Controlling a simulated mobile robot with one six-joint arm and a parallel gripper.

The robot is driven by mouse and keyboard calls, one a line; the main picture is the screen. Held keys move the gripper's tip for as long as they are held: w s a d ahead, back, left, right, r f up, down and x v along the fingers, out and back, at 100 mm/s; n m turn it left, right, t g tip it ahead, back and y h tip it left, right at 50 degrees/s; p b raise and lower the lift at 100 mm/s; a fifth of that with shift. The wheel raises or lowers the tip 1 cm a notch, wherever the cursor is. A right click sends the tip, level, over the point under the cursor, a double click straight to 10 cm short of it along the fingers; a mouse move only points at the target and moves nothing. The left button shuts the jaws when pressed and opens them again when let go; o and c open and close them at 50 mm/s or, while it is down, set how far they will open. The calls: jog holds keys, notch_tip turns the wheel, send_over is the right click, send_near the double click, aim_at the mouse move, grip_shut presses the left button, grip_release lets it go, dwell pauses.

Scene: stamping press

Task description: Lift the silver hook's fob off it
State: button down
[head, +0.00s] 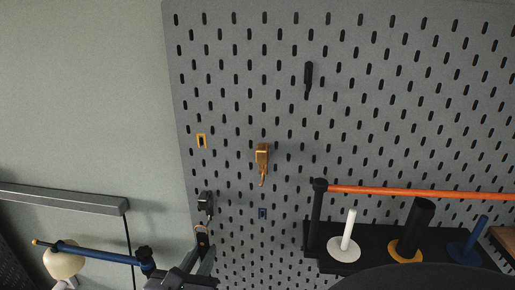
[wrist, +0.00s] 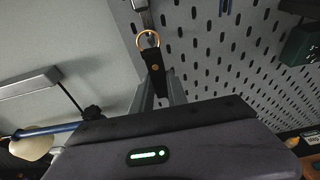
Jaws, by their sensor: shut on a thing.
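The silver hook (head: 206,202) is on the pegboard's left edge; its lower part shows at the top of the wrist view (wrist: 142,10). The fob is a black strap (wrist: 153,66) with a brass rivet and a brass ring (wrist: 141,44) at its upper end. The ring is at the hook's lower tip; I cannot tell whether it is still around it. My gripper (wrist: 161,92) is shut on the strap's lower part, below the ring.
A copper hook (head: 262,158) and a black hook (head: 308,78) are further right on the pegboard (head: 400,110). A black shelf with an orange rail (head: 420,192) and spindles is at lower right. A blue-armed lamp (head: 95,254) is at lower left.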

jog(key=shift+p+v, duration=0.95)
jog(key=shift+v, duration=1.65)
